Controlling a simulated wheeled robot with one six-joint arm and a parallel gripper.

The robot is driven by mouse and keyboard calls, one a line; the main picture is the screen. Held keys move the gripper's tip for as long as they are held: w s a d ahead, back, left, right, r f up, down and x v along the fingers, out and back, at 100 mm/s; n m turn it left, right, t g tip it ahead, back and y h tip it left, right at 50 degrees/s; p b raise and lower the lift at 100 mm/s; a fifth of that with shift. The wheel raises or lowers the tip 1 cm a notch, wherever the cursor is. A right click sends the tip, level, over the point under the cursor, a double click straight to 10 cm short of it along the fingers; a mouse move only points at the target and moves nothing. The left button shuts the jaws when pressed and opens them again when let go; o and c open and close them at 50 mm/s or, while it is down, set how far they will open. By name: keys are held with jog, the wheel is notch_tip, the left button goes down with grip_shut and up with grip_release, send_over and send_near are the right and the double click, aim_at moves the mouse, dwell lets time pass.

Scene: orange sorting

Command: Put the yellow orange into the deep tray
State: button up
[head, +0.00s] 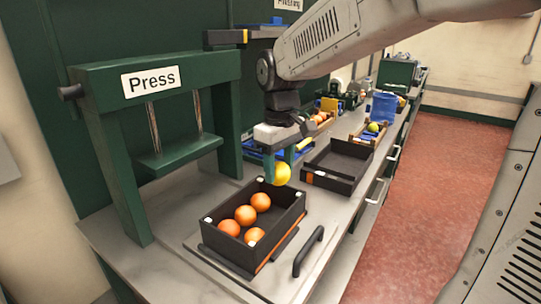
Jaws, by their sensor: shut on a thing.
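The yellow orange (283,174) is between the fingers of my gripper (277,168), which is shut on it. It is held in the air, in the picture over the far right corner of a deep black tray (233,254) at the front of the bench. Several orange-coloured oranges (246,215) lie in this tray. One finger partly covers the yellow orange's left side. I cannot tell exactly how high it is above the tray's rim.
A shallower black tray (318,180) stands empty behind and to the right. A green press (112,160) stands at the left. A black handle (308,252) sits right of the deep tray. Crates with fruit and a blue container (383,107) stand farther back.

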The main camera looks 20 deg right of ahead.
jog(key=shift+w+f, duration=0.1)
jog(key=shift+f, duration=5.75)
jog(key=o, duration=1.1)
jog(key=shift+c, duration=0.2)
jog(key=shift+r, duration=4.5)
